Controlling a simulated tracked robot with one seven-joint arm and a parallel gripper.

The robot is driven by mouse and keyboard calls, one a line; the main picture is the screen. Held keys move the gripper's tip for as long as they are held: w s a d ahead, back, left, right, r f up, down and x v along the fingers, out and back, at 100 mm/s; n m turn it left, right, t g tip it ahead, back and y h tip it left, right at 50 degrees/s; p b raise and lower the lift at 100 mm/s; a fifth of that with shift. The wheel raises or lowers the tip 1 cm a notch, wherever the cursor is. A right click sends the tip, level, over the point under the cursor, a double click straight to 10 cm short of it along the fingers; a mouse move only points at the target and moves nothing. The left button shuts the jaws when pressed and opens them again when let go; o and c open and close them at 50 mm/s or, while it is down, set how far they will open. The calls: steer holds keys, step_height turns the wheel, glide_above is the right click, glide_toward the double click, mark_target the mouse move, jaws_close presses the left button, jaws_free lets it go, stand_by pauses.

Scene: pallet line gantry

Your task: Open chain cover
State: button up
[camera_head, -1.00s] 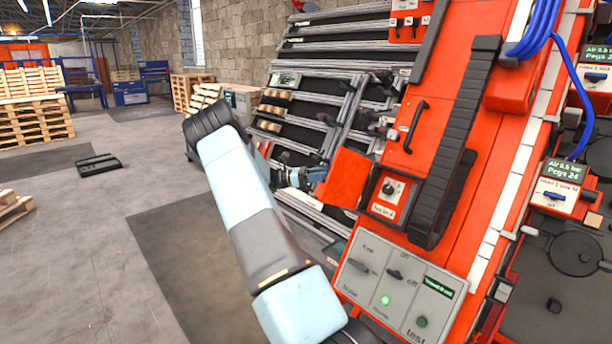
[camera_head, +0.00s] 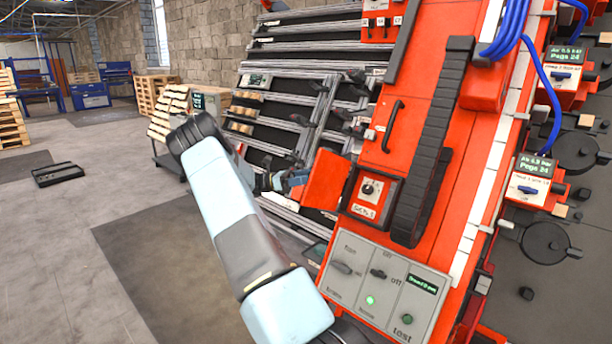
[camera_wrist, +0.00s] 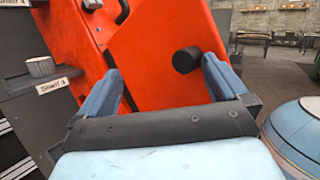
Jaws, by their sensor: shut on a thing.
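The chain cover (camera_head: 326,181) is a red panel on the red machine, left of a small switch box, and stands out at an angle from the machine face. In the wrist view the red panel (camera_wrist: 150,60) fills the middle, with a black round knob (camera_wrist: 185,60) on it. My gripper (camera_head: 297,179) is at the panel's left side in the head view. In the wrist view the blue fingers of my gripper (camera_wrist: 160,67) stand apart, with the knob between them, nearer the right finger. The gripper is shut on the cover; the exact contact is hard to see.
A switch box with a dial (camera_head: 368,190) sits right of the cover. Below it is a grey control panel (camera_head: 385,285) with a lit green button. A black cable chain (camera_head: 440,140) runs up the machine. Open floor (camera_head: 60,240) lies to the left.

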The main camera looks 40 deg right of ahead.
steer(key=shift+x, duration=0.95)
steer(key=shift+w+a+f+n+t+h, duration=0.1)
steer(key=shift+w+a+n+t+h, duration=0.05)
steer(key=shift+w+a, duration=0.3)
steer(key=shift+w+a+f+n+t+h, duration=0.15)
steer(key=shift+w+a, duration=0.25)
steer(key=shift+w, duration=0.05)
steer(key=c, duration=0.4)
steer(key=v, duration=1.2)
steer(key=shift+a+f, duration=0.2)
steer(key=shift+a, duration=0.05)
steer(key=s+a+r+m+t+y, duration=0.4)
steer(key=s+a+r+t+y, duration=0.55)
steer(key=s+r, duration=0.6)
steer(key=s+a+r+m+t+y, duration=0.2)
steer(key=s+a+t, duration=0.4)
steer(key=s+a, duration=0.6)
steer(key=s+a+r+m+t+y, duration=0.2)
steer(key=s+a+t, duration=0.3)
steer(key=s+a, duration=0.7)
steer(key=shift+a+m+t, duration=0.35)
steer(key=shift+a+m, duration=0.55)
steer(key=shift+a, duration=0.2)
